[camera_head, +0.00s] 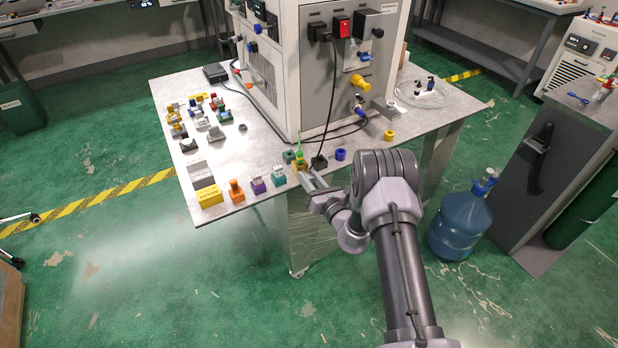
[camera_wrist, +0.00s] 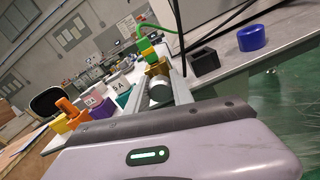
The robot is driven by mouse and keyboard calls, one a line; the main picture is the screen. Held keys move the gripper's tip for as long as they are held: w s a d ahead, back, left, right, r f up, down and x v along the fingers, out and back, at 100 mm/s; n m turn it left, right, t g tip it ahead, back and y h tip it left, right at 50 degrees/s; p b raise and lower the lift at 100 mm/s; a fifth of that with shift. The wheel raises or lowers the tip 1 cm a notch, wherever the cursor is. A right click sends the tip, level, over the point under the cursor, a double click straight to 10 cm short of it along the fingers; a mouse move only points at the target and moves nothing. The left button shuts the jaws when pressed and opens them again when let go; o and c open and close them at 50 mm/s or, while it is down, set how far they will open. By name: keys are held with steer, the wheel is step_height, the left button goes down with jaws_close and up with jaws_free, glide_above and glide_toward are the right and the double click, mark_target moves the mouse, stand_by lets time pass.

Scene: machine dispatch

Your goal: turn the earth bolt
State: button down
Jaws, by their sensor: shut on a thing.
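In the wrist view, a grey, round-ended piece that looks like the earth bolt (camera_wrist: 159,90) lies between the two fingers of my gripper (camera_wrist: 166,84). The gripper is shut on it. Just beyond it is a brass-coloured block (camera_wrist: 157,68), with a green and yellow lead (camera_wrist: 147,48) at it. In the head view, my gripper (camera_head: 306,180) reaches the front edge of the table, at the brass block (camera_head: 299,166) with the green lead (camera_head: 299,147) standing up. The bolt itself is too small to make out in the head view.
The metal table (camera_head: 240,145) carries a white machine (camera_head: 325,70). A black block (camera_head: 319,162) and a blue ring (camera_head: 340,154) stand right of my gripper. Teal (camera_head: 279,176), purple (camera_head: 258,186) and orange (camera_head: 236,191) blocks stand left. A blue water bottle (camera_head: 459,226) is on the floor.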

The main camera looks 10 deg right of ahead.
steer(key=shift+f, duration=0.15)
steer(key=c, duration=1.1)
jaws_free()
steer(key=p+v, duration=0.4)
steer(key=v, duration=1.3)
steer(key=shift+s, duration=0.2)
